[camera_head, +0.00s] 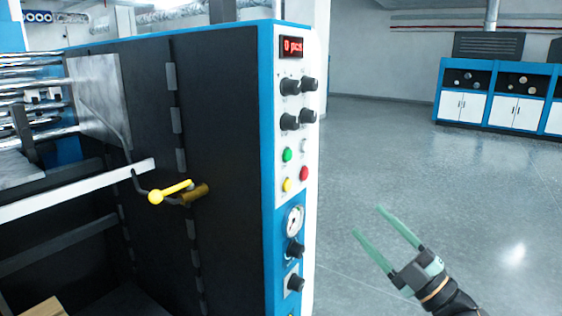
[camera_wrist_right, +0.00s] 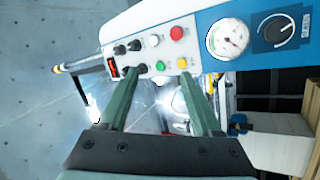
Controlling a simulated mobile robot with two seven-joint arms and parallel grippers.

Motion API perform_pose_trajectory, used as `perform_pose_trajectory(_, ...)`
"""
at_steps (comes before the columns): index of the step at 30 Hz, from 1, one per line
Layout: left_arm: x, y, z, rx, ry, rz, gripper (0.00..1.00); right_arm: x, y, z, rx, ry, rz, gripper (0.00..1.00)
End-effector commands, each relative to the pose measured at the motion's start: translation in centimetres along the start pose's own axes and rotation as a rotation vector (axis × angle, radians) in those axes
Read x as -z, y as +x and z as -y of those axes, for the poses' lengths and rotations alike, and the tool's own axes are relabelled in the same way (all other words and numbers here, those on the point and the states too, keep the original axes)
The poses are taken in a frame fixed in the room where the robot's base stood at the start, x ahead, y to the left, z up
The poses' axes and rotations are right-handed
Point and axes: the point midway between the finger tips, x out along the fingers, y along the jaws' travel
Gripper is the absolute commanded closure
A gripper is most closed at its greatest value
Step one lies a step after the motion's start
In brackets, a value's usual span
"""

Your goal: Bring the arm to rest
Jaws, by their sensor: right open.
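My right gripper (camera_head: 371,222) is in the lower right of the head view, over open floor and to the right of the machine. Its two green fingers are apart with nothing between them. In the right wrist view the fingers of my right gripper (camera_wrist_right: 160,85) are spread and empty, with the machine's control panel (camera_wrist_right: 152,57) beyond them. In the head view the control panel (camera_head: 293,135) stands to the left of the gripper, with a gap between them. My left gripper is not in view.
The dark machine (camera_head: 230,130) with blue edges fills the left. A yellow-knobbed lever (camera_head: 172,191) sticks out from its side. Metal rollers (camera_head: 35,85) lie at far left. Blue and white cabinets (camera_head: 490,108) stand far right. The grey floor (camera_head: 420,165) between is clear.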

Motion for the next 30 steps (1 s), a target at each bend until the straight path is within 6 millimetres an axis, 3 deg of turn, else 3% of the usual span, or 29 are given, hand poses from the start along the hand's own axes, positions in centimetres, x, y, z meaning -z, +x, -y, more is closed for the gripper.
perform_pose_trajectory(5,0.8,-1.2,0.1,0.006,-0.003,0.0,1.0,-3.4,-6.0,7.8,-0.016,0.307,0.306,0.34)
perform_pose_trajectory(9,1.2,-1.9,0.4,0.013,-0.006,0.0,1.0,-4.5,-12.4,14.4,-0.001,0.527,0.573,0.34)
perform_pose_trajectory(13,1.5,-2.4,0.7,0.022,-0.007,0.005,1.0,-3.5,-19.6,20.8,0.038,0.724,0.834,0.34)
perform_pose_trajectory(18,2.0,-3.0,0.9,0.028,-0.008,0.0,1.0,0.3,-28.4,27.3,0.103,0.934,1.13,0.34)
perform_pose_trajectory(21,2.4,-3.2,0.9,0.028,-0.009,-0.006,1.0,2.6,-31.9,29.6,0.135,1.017,1.247,0.34)
perform_pose_trajectory(24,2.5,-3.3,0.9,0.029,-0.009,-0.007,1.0,4.3,-34.0,30.9,0.157,1.066,1.317,0.34)
perform_pose_trajectory(30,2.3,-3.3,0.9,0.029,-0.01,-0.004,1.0,5.1,-35.1,31.6,0.169,1.091,1.353,0.34)
